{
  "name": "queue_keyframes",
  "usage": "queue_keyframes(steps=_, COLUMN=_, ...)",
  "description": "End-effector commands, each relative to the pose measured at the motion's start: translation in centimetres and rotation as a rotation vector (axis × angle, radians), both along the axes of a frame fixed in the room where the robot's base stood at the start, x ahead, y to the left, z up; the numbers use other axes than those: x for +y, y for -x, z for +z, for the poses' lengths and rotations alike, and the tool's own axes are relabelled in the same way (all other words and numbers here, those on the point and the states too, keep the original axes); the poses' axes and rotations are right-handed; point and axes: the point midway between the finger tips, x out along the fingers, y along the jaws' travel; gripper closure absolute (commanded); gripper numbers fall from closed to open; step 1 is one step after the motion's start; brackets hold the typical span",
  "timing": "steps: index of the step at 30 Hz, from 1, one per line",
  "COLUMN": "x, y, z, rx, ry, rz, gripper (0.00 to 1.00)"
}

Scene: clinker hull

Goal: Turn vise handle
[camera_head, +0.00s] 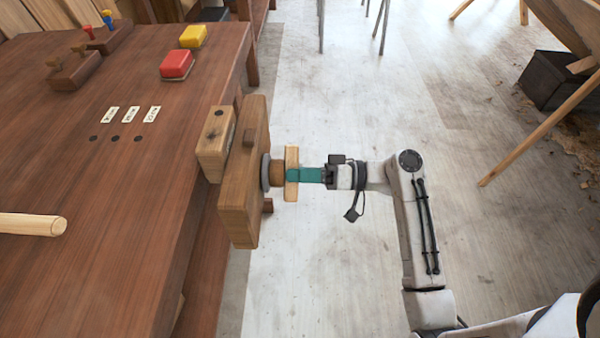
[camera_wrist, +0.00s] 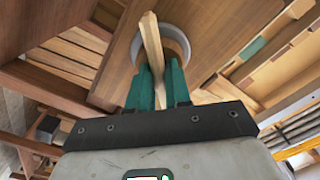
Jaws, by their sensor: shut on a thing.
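The wooden vise (camera_head: 245,175) is mounted on the right edge of the workbench. Its handle is a light wooden bar (camera_head: 291,160) in front of a round hub (camera_head: 272,172). In the wrist view the handle (camera_wrist: 152,45) runs near upright, slightly tilted, across the hub (camera_wrist: 178,42), with the vise's wooden front jaw (camera_wrist: 115,75) behind it. My gripper (camera_head: 297,175) reaches the handle from the right. Its green fingers (camera_wrist: 159,80) are shut on the handle, one on each side. The part of the handle between the fingers is partly hidden.
The brown workbench (camera_head: 130,130) fills the left. On it are a red block (camera_head: 176,66), a yellow block (camera_head: 193,36), small wooden holders and a round wooden rod (camera_head: 30,224). The floor (camera_head: 340,260) around my arm is clear. A dark box (camera_head: 552,80) stands at the upper right.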

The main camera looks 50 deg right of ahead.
Motion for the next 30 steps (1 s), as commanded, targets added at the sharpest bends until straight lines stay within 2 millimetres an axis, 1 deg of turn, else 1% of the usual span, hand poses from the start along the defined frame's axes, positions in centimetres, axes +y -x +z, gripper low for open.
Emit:
queue_keyframes(steps=8, x=-0.03, y=0.0, z=0.03, rx=0.004, ry=-0.004, rz=-0.001, gripper=1.0)
queue_keyframes(steps=14, x=-0.03, y=0.01, z=0.25, rx=0.036, ry=-0.044, rz=-0.001, gripper=1.0)
queue_keyframes(steps=20, x=-0.02, y=0.05, z=0.49, rx=0.112, ry=-0.141, rz=-0.001, gripper=1.0)
queue_keyframes(steps=30, x=-0.02, y=0.06, z=0.58, rx=0.289, ry=-0.368, rz=-0.002, gripper=1.0)
